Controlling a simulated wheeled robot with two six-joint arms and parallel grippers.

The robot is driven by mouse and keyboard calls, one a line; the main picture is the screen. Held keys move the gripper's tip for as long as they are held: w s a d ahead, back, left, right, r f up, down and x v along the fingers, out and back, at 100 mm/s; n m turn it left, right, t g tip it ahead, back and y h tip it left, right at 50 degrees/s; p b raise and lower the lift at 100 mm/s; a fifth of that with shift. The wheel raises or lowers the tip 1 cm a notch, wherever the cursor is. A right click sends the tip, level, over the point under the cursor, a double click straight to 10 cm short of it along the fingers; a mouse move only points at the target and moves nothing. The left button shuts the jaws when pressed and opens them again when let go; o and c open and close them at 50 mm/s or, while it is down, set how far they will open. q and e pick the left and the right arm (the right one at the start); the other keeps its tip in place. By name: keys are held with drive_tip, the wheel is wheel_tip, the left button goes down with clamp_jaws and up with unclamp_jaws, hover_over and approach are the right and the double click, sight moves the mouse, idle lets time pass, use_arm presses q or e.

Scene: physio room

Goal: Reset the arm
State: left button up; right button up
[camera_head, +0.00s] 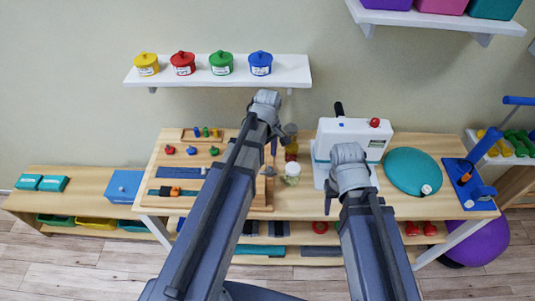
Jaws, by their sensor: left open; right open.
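My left arm (215,225) reaches up from the bottom and ends, as far as I can see, at a grey joint in front of the wall, below the shelf. My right arm (375,240) reaches up to a grey joint in front of the white device on the table. I cannot make out the fingers of either gripper; they seem hidden behind the arm links. No held object shows at either arm.
A wall shelf (215,75) holds several coloured pots. A low bench (85,180) stands left.

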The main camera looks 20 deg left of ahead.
use_arm(q)
wheel_tip(320, 180, up, 2)
drive_tip(key=shift+r+p, duration=0.15)
drive_tip(key=shift+p, duration=0.45)
use_arm(e)
wheel_tip(320, 180, up, 2)
drive_tip(key=shift+r, duration=0.1)
use_arm(q)
drive_tip(key=shift+s, duration=0.1)
drive_tip(key=s+d+f+m+b, duration=0.3)
drive_tip(key=s+d+m, duration=0.3)
drive_tip(key=m, duration=0.2)
drive_tip(key=s+d+f+m+y+b, duration=0.1)
drive_tip(key=s+d+f+m+b, duration=0.2)
drive_tip(key=s+d+m, duration=0.4)
drive_tip(key=shift+m, duration=0.5)
use_arm(e)
wheel_tip(320, 180, down, 6)
use_arm(q)
drive_tip(key=shift+a, duration=0.1)
